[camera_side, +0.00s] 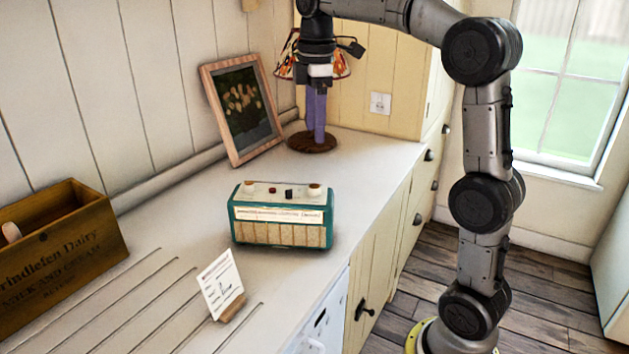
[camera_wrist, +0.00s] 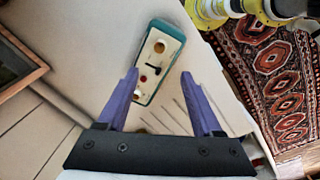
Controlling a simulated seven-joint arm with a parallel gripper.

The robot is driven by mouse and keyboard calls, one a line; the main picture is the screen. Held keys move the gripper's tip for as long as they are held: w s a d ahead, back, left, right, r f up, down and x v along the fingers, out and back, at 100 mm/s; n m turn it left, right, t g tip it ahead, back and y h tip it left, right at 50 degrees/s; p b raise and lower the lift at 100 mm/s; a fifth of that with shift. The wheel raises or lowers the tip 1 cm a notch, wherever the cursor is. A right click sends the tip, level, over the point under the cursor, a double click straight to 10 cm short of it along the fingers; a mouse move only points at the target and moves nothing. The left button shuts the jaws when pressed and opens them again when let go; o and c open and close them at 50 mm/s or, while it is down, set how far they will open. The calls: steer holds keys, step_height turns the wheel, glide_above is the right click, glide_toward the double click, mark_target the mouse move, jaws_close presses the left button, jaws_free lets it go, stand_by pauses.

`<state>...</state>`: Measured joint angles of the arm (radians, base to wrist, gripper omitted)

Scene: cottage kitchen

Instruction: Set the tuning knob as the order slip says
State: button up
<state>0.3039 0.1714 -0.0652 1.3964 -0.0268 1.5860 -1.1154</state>
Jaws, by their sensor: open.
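A teal radio (camera_side: 283,236) with a pale top and slatted front stands on the counter. Its top carries a knob at each end, the left knob (camera_side: 248,187) and the right knob (camera_side: 314,189), with a small red button (camera_side: 288,193) and a dark part between. I cannot tell which is the tuning knob. The order slip (camera_side: 220,284) stands in a small wooden holder; its writing is too small to read. My gripper (camera_side: 316,138) is open and empty, beyond the radio and apart from it. In the wrist view the radio (camera_wrist: 163,57) shows beyond the open purple fingers (camera_wrist: 160,74).
A colourful lamp (camera_side: 342,65) stands behind my gripper, partly hidden. A framed picture (camera_side: 241,105) leans on the wall. A wooden crate (camera_side: 62,255) stands at the left. The counter (camera_side: 170,230) between crate and radio is clear, with drain grooves in front.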

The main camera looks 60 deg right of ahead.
mark_target(314, 186)
steer(key=f, duration=1.3)
steer(key=shift+w+d+f, duration=0.25)
steer(key=shift+d+f, duration=0.1)
steer(key=shift+f, duration=0.05)
jaws_close()
